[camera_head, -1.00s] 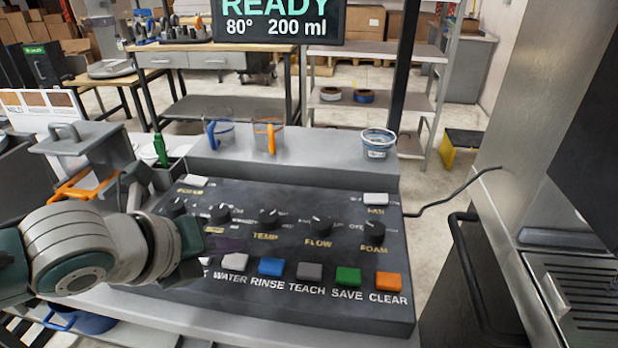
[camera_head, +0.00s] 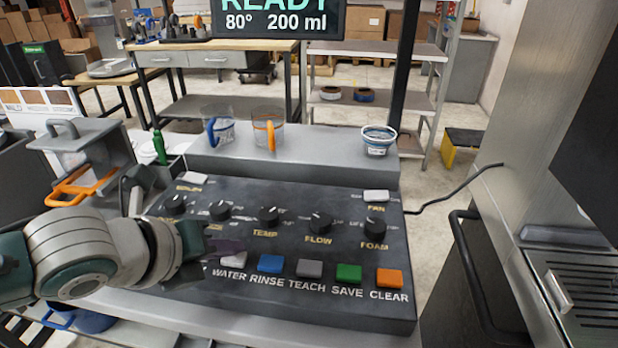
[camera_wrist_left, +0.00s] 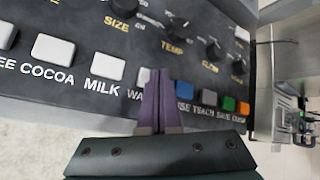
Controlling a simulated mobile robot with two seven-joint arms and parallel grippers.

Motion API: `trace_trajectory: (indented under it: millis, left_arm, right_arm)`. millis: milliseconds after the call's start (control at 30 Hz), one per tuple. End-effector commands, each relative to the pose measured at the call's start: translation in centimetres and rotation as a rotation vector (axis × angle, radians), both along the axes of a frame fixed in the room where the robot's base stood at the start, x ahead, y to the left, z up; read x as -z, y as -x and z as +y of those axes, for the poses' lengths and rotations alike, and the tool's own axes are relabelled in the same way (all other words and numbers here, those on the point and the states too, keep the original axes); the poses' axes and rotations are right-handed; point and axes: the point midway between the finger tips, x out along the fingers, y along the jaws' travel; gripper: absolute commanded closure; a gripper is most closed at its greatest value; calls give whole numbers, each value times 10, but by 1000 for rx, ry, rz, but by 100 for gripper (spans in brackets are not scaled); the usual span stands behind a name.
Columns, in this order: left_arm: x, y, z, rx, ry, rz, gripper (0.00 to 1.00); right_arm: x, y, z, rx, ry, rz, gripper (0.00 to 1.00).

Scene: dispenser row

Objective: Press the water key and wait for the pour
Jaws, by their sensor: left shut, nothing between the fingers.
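The dark key panel (camera_head: 290,293) has a row of colored keys along its front. The white WATER key (camera_head: 233,260) is left of the blue RINSE key (camera_head: 270,263). My left gripper (camera_head: 240,247) is shut and empty, its purple fingertips at the back edge of the WATER key. In the left wrist view the shut fingers (camera_wrist_left: 160,78) partly cover the WATER key (camera_wrist_left: 143,77) and its label; I cannot tell whether they touch it. The display (camera_head: 278,18) reads READY, 80° and 200 ml. My right gripper is not in view.
Clear cups with a blue handle (camera_head: 221,128) and an orange handle (camera_head: 268,130), and a blue-rimmed cup (camera_head: 378,141), stand on the ledge behind the panel. Several knobs, such as the TEMP knob (camera_head: 268,214), rise behind the keys. The MILK key (camera_wrist_left: 107,68) is beside WATER.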

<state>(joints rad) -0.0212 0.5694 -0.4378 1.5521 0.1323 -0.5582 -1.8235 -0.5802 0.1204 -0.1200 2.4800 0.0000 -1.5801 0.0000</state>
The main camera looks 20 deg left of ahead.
Motion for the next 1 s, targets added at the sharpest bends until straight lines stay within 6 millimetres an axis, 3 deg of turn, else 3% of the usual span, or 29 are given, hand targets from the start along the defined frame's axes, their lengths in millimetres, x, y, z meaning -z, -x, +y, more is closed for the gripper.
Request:
trace_trajectory:
  millis: [667,1000]
  left_arm:
    - [5,0,0,0,0,1,100]
    - [-10,1,0,1,0,2,100]
  right_arm:
    - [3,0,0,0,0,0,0]
    - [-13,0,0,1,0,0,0]
